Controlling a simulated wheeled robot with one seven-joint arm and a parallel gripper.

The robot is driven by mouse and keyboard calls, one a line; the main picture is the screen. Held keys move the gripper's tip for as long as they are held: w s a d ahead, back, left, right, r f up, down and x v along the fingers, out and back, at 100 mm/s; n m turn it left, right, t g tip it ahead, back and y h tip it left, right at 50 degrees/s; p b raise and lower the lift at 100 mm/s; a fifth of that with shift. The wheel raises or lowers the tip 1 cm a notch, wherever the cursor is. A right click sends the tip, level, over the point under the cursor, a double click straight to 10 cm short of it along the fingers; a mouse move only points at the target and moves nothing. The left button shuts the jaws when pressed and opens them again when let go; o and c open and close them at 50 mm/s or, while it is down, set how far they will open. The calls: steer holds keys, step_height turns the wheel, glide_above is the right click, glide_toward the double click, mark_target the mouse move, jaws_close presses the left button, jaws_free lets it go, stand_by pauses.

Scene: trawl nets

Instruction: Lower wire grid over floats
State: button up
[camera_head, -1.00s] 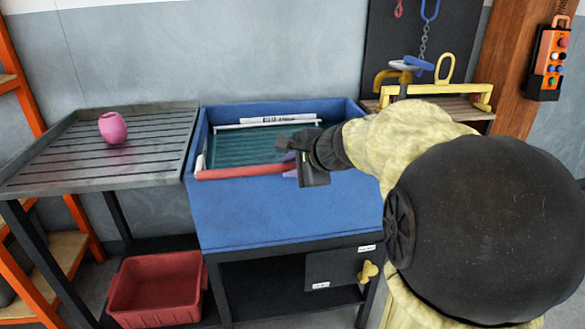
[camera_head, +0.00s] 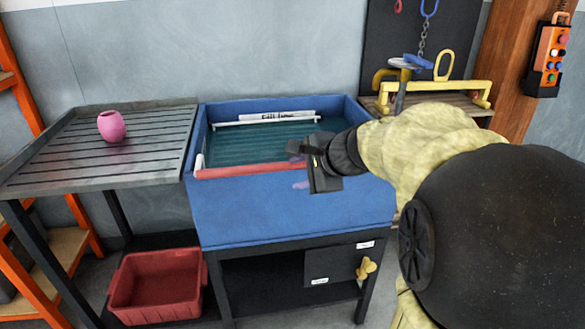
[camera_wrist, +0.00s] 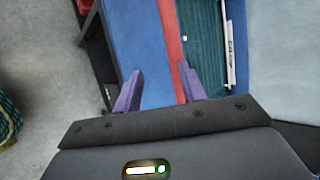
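A blue tank (camera_head: 290,215) stands in the middle of the head view, with green ribbed-looking contents (camera_head: 255,145) inside. A red bar (camera_head: 240,172) runs along its near rim. A white bar (camera_head: 265,122) crosses near the back. These bars may belong to the wire grid, but its wires are not clear. My gripper (camera_head: 299,171) is at the tank's near right, its purple fingers apart. In the wrist view the fingers (camera_wrist: 160,88) are open, with the red bar (camera_wrist: 172,45) passing between them; contact is not visible. A pink float-like object (camera_head: 111,127) sits on the left rack.
The slatted rack (camera_head: 60,178) adjoins the tank on the left. A red crate (camera_head: 155,287) sits below. A yellow frame (camera_head: 440,92) and a hanging chain (camera_head: 423,45) are behind my arm. An orange control pendant (camera_head: 550,55) hangs at right.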

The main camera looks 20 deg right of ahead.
steer(key=p+v, duration=0.5)
steer(key=v, duration=0.8)
steer(key=shift+s+r+p, duration=0.25)
steer(key=shift+r+p, duration=0.05)
steer(key=shift+p, duration=0.1)
steer(key=s+a+f+n+g+h, duration=0.2)
steer(key=a+f+n+g, duration=0.3)
steer(key=f+n, duration=0.5)
steer(key=s+a+f+n+g+h, duration=0.1)
steer(key=s+a+f+n+g, duration=0.1)
steer(key=a+f+n, duration=0.75)
steer(key=d+r+p, duration=0.1)
steer(key=r+p, duration=1.2)
steer(key=p, duration=0.2)
steer(key=d+r+m+p, duration=0.1)
steer(key=d+r+p, duration=0.1)
steer(key=r+p, duration=1.2)
steer(key=shift+d+r+p, duration=0.15)
steer(key=shift+d+p, duration=0.15)
steer(key=shift+p, duration=0.55)
steer(key=shift+s+m, duration=0.1)
steer(key=shift+m, duration=0.15)
steer(key=shift+c, duration=0.5)
